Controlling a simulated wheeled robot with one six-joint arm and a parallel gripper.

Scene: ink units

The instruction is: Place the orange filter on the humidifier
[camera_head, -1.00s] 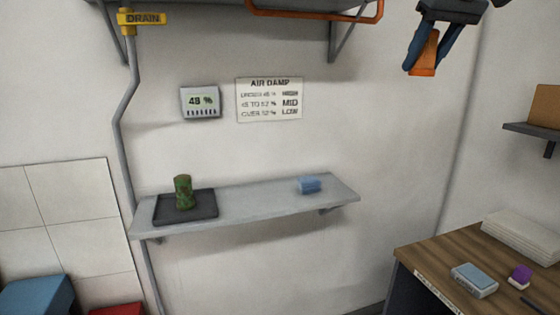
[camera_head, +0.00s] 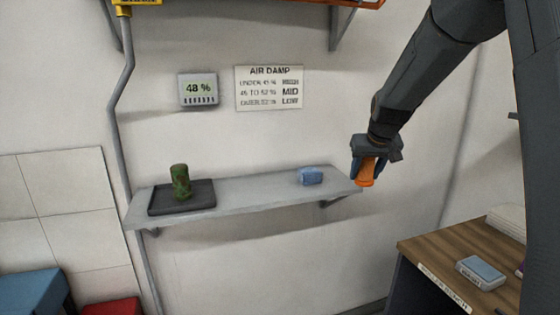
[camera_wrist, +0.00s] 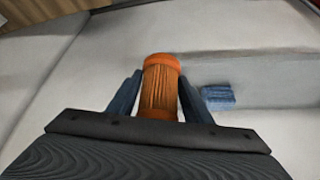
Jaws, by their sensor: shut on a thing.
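My gripper (camera_head: 369,172) is shut on the orange filter (camera_head: 366,174), a ribbed cylinder, just off the right end of the grey shelf. In the wrist view the filter (camera_wrist: 160,88) stands out between the two blue fingers. No humidifier can be told for certain. A green mottled cylinder (camera_head: 180,182) stands upright on a dark tray (camera_head: 200,203) at the shelf's left end.
The grey wall shelf (camera_head: 250,190) has a small blue block (camera_head: 311,176) near its right end. Between block and tray the shelf is clear. A display (camera_head: 198,89) reads 48 % beside an AIR DAMP sign (camera_head: 269,88). A wooden desk (camera_head: 430,245) holds a grey-blue box (camera_head: 481,272).

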